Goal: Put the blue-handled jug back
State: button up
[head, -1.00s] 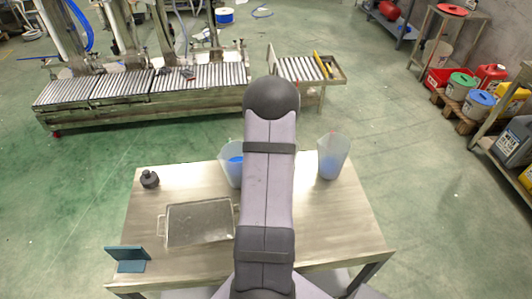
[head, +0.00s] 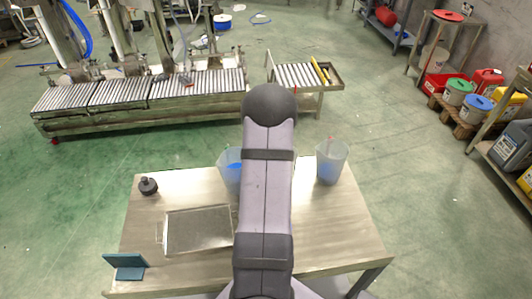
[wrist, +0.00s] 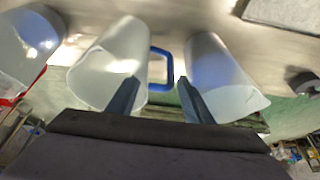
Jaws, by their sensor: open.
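The blue-handled jug (wrist: 110,62) is a pale translucent jug in the middle of the wrist view; its blue handle (wrist: 171,68) is on its right side. In the head view my arm hides it. My gripper (wrist: 160,84) is open, with its two dark fingers apart and the handle showing between their tips. I cannot tell whether either finger touches it. A second pale jug (wrist: 222,80) stands to the right, and it shows in the head view (head: 229,172). A third jug (wrist: 25,45) with a red handle is at the left, in the head view at the right (head: 331,166).
A shallow metal tray (head: 197,230) lies on the table (head: 340,225), left of my arm. A small dark round object (head: 148,186) and a teal stand (head: 125,265) are at the table's left side. The table's right front is clear. A roller conveyor (head: 190,92) stands beyond.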

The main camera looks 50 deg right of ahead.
jog(key=b+v, duration=0.2)
jog(key=v, duration=1)
jog(key=shift+b, duration=0.3)
jog(key=w+a+f+n+g+y, duration=0.1)
jog(key=w+a+n, duration=0.1)
jog(key=a, duration=0.9)
jog(key=w+a+n+y, duration=0.1)
jog(key=w+a+n, duration=0.1)
jog(key=a, duration=0.8)
jog(key=s+a+f+n+g, duration=0.1)
jog(key=s+a+n, duration=0.1)
jog(key=s+a, duration=0.3)
jog(key=s+a+f+n+g, duration=0.1)
jog(key=s+a, duration=0.4)
jog(key=a, duration=0.8)
jog(key=shift+s+a+f+n+y, duration=0.2)
jog(key=shift+s+a+n+y, duration=0.2)
jog(key=shift+n, duration=0.5)
